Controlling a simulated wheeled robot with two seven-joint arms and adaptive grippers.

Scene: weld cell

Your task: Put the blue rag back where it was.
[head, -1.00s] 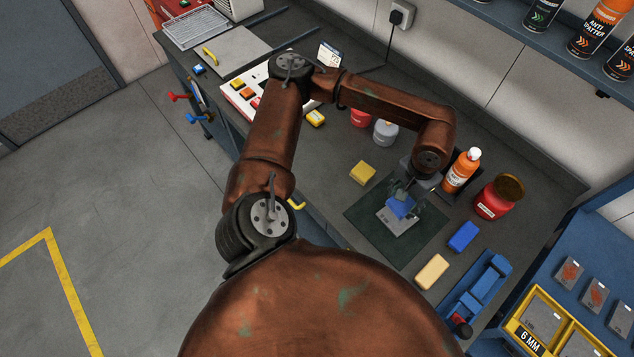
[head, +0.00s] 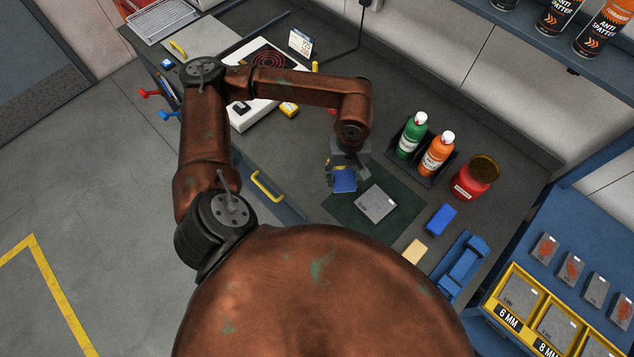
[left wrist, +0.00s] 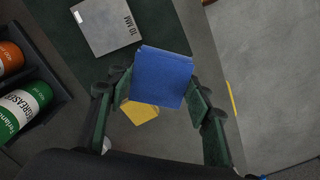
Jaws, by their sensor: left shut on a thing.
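My left gripper (head: 345,168) is shut on the blue rag (head: 344,181), a small folded block of cloth. In the left wrist view, the rag (left wrist: 162,76) sits between the two fingers. The rag is near the left edge of the dark green mat (head: 340,212), beside the grey metal plate (head: 376,203) lying on it. The plate, marked 10 MM, also shows in the left wrist view (left wrist: 107,26). A yellow block (left wrist: 140,112) lies on the bench below the rag, partly hidden by it. My right gripper is out of view.
Green (head: 412,134) and orange (head: 437,153) bottles stand in a dark holder behind the mat. A red tub (head: 475,178), a blue block (head: 441,218), a cream block (head: 415,251) and a blue vise-like tool (head: 461,265) are to the right.

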